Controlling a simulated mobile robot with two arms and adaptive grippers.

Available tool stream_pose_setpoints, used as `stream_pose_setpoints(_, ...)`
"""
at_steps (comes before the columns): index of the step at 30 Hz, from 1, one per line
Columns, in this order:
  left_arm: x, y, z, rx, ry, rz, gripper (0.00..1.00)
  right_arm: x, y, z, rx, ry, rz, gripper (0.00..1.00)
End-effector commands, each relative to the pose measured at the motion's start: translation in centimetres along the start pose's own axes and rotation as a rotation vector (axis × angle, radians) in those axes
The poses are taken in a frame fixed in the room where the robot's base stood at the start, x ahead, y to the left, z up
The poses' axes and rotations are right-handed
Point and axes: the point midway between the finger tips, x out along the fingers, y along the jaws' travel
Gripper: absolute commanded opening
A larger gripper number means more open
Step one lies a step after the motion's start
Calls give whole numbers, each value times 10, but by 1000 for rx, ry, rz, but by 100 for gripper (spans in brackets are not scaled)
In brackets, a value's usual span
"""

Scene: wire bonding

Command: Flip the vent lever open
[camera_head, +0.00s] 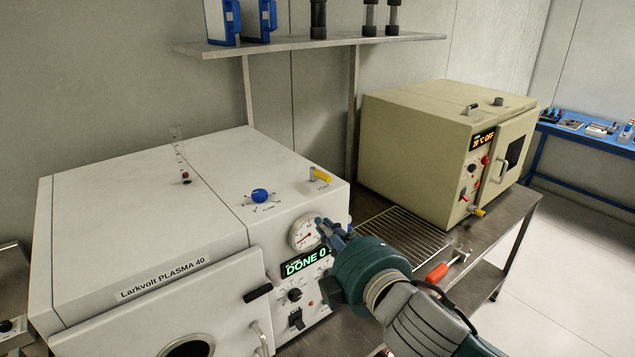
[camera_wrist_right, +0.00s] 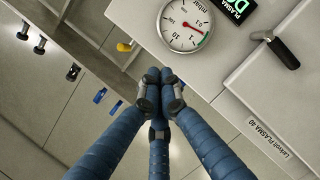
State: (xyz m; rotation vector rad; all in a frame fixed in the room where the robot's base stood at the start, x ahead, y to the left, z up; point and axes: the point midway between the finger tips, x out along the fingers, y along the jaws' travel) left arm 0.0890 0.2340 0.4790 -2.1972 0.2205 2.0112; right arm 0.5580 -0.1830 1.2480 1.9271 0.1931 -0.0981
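A small yellow-handled lever (camera_head: 321,174) sits on the top of the white plasma machine (camera_head: 110,215), near its right edge. I take it to be the vent lever; its label cannot be read. A small yellow part, likely the same lever, shows in the right wrist view (camera_wrist_right: 124,47). My right gripper (camera_head: 328,229) is in front of the machine's panel, beside the round pressure gauge (camera_head: 305,234) and below the lever, apart from it. In the wrist view its fingertips (camera_wrist_right: 160,88) are drawn together with nothing visible between them. My left gripper is not in view.
A blue knob (camera_head: 260,195) stands on the machine's top, left of the lever. The display (camera_head: 305,263) reads DONE 0. A beige oven (camera_head: 425,140) stands to the right, past a wire rack (camera_head: 400,236). A shelf (camera_head: 300,43) hangs above. Space directly above the lever looks clear.

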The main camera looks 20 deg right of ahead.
Motion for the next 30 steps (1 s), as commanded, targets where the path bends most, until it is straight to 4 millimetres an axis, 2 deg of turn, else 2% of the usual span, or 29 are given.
stream_pose_setpoints(1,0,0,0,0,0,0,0,0,15,-6,-43,19,33,0)
stream_pose_setpoints(3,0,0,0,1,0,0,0,0,27,-12,-85,37,62,0)
stream_pose_setpoints(6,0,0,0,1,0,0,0,0,36,-17,-115,50,84,0)
stream_pose_setpoints(18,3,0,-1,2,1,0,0,1,36,-18,-118,52,88,0)
stream_pose_setpoints(23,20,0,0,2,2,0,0,9,34,-16,-116,50,92,0)
stream_pose_setpoints(30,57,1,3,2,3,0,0,24,34,-16,-116,52,93,0)
